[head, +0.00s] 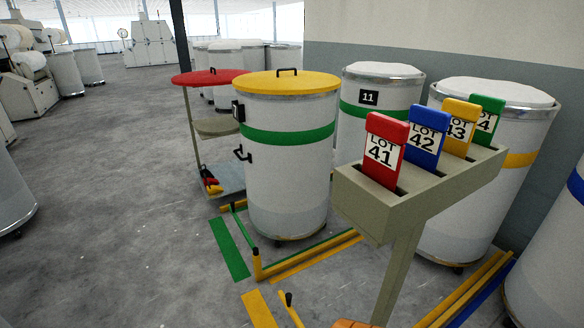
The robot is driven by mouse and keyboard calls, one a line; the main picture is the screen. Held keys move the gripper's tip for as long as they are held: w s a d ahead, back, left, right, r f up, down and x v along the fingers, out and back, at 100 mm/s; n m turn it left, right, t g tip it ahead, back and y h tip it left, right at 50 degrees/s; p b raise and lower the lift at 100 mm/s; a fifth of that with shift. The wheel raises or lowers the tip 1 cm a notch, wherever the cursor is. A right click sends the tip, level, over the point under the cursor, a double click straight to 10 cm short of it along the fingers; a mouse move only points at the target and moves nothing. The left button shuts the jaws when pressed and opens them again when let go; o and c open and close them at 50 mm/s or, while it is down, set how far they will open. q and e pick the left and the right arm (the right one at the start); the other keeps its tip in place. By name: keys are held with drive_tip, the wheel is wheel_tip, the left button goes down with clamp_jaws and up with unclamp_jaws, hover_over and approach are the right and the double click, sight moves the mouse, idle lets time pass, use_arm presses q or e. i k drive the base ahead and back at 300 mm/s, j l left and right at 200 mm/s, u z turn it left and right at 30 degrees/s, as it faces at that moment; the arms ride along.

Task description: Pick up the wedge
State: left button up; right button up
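No object here is clearly a wedge. A small red and yellow object with dark parts (211,183) lies on the lower shelf of the cart (229,178), left of the yellow-lidded can; it is too small to tell its exact shape. An orange-brown piece (351,323) shows at the bottom edge, mostly cut off, and I cannot tell what it is. Neither of my grippers is in view.
A can with a yellow lid (288,160) stands inside a floor frame of green and yellow bars. A rack (375,205) holding coloured lot cards stands in front on the right. Other cans stand behind it. Open floor (130,220) lies left.

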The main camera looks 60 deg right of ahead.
sight(208, 174)
drive_tip(key=z, duration=1.4)
drive_tip(key=u, duration=2)
drive_tip(key=z, duration=2)
drive_tip(key=i+u, duration=0.4)
drive_tip(key=i, duration=0.95)
drive_tip(key=j, duration=0.1)
